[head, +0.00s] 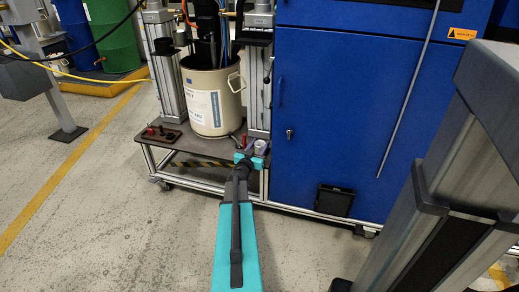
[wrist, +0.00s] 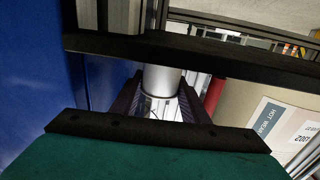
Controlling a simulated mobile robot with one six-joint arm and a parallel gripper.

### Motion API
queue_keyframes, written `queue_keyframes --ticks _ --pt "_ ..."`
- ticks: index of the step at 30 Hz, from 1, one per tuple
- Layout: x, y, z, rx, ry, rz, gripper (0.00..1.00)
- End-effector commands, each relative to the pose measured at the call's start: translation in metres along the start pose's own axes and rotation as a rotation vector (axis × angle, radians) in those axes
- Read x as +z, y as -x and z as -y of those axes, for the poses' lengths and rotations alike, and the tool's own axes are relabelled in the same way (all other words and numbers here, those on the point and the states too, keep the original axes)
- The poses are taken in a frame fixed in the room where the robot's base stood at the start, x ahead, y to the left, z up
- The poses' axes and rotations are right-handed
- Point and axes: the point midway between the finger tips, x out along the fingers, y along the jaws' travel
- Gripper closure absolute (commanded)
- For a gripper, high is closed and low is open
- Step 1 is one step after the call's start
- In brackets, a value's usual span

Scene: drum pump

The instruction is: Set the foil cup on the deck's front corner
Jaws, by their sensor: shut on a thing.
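The foil cup (wrist: 162,79) is a silvery cylinder between the two dark fingers of my gripper (wrist: 160,108) in the wrist view. My gripper is shut on it. In the head view my gripper (head: 250,158) is at the right end of the deck's front edge, beside the blue cabinet, and the pale cup (head: 260,146) shows just beyond it. The dark deck (head: 205,146) lies under the pail. I cannot tell whether the cup touches the deck.
A cream pail (head: 212,98) stands on the deck between two metal columns. A small board with red and dark pieces (head: 158,133) lies at the deck's left. The blue cabinet (head: 335,110) closes off the right.

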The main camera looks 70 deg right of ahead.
Motion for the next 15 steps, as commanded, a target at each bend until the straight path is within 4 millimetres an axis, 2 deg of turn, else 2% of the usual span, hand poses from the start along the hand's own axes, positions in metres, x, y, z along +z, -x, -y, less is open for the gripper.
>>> queue_keyframes --ticks 3,15 --pt "0.0075 -0.0001 0.0003 0.0 0.001 -0.001 0.85" --pt "0.0091 0.0003 0.0008 -0.001 0.001 -0.001 0.85"
